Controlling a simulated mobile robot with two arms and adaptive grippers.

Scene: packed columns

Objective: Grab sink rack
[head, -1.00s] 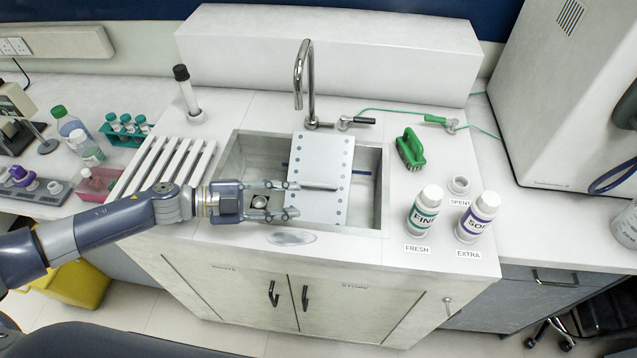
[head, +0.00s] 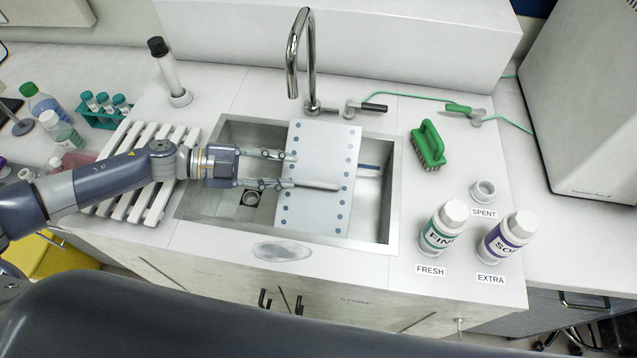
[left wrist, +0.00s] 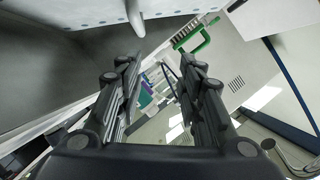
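A white panel with rows of blue-grey dots (head: 318,150) lies across the sink basin and seems to be the sink rack. One grey peg (head: 318,186) sticks out on its face. In the left wrist view the panel (left wrist: 85,12) and peg (left wrist: 135,18) show at the top edge. My left gripper (head: 291,170) is open and empty, its fingers over the panel's left part. Its lower finger lines up with the peg; I cannot tell whether they touch. A white slatted rack (head: 133,203) lies left of the sink, partly under my left arm. My right gripper is not in view.
The tap (head: 303,60) rises behind the sink (head: 392,215). A green brush (head: 428,145) and the FRESH bottle (head: 442,228) and EXTRA bottle (head: 510,238) stand to the right. A black-capped tube (head: 165,70) stands back left.

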